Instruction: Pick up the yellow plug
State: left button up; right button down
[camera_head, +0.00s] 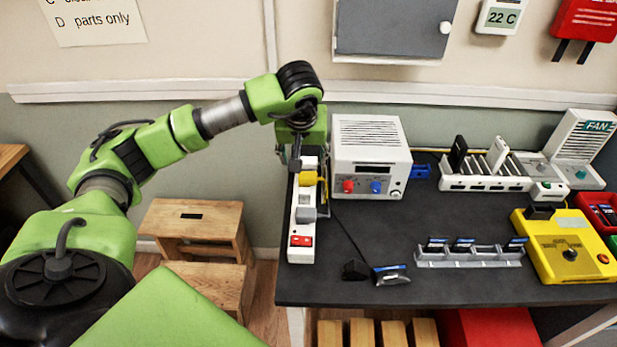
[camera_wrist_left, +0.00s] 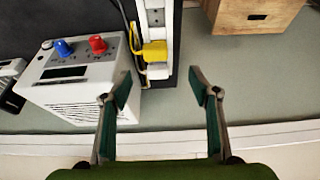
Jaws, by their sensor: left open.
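The yellow plug (camera_head: 308,179) sits in the white power strip (camera_head: 301,229) at the left edge of the dark table. In the left wrist view the yellow plug (camera_wrist_left: 153,50) lies ahead of my fingertips, roughly between them in the picture, with a yellow cord beside it. My left gripper (camera_head: 296,160) hangs over the far end of the strip, partly hidden by its own arm. In the wrist view its fingers (camera_wrist_left: 160,86) are spread apart with nothing between them. My right gripper is not in view.
A white power supply box (camera_head: 371,155) with red and blue knobs stands close right of the strip. A grey plug (camera_head: 306,214) and a red switch (camera_head: 301,241) are nearer on the strip. A wooden step stool (camera_head: 196,222) stands left of the table.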

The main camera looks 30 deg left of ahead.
pick_arm(q)
send_over(308, 175)
jog(key=s, duration=0.3)
jog(key=f, duration=0.4)
jog(key=f+p, duration=0.1)
jog(key=f, duration=0.1)
jog(key=shift+w+d, duration=0.1)
jog(key=shift+d, duration=0.3)
jog(key=shift+w+f+p, duration=0.35)
jog(key=shift+f, duration=0.15)
jog(key=p+x, duration=0.1)
jog(key=x, duration=0.2)
jog(key=shift+w, duration=0.3)
jog(key=shift+w+f, duration=0.15)
jog(key=shift+f, duration=0.35)
jog(key=c, duration=1.3)
